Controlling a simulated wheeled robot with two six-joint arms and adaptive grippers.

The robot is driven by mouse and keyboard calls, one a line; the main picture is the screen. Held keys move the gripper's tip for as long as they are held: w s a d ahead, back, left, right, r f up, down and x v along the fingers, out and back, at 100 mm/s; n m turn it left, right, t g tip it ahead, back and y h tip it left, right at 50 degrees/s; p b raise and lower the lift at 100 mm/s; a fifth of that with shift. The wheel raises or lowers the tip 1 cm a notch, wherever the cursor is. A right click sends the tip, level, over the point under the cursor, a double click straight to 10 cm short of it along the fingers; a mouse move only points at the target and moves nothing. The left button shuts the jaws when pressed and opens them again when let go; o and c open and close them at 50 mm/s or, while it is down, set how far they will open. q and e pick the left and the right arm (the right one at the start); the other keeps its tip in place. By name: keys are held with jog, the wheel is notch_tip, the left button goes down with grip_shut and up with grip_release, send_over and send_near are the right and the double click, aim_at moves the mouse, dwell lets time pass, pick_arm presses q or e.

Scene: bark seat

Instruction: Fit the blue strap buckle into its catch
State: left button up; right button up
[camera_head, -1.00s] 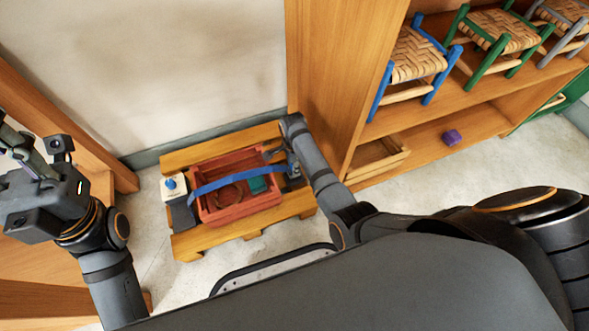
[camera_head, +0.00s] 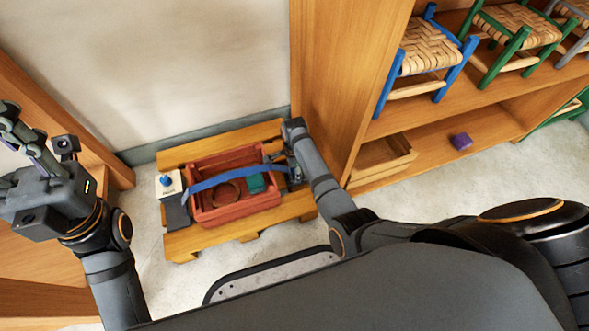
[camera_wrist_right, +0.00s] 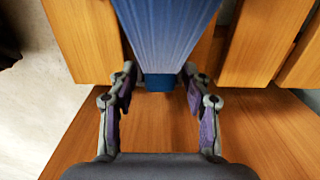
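The blue strap (camera_head: 225,177) runs across the top of a red crate (camera_head: 235,211), from its left side to its right side near my right gripper (camera_head: 277,160). In the right wrist view the strap (camera_wrist_right: 167,30) comes down from the top and ends in a darker blue buckle (camera_wrist_right: 158,83). My right gripper (camera_wrist_right: 160,78) has its fingers apart, one on each side of the strap end, with narrow gaps showing. The catch cannot be made out; the right side of the crate is partly hidden by my gripper. My left gripper (camera_head: 22,140) is raised at the far left, away from the crate.
The crate sits on a wooden pallet (camera_head: 185,243) and holds a brown ring (camera_head: 226,194) and a teal block (camera_head: 257,183). A white box with a blue knob (camera_head: 167,184) stands on its left. A shelf with woven stools (camera_head: 430,48) rises close on the right.

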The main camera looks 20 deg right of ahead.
jog(key=shift+r, duration=0.3)
notch_tip(320, 180, up, 12)
jog(key=p, duration=0.7)
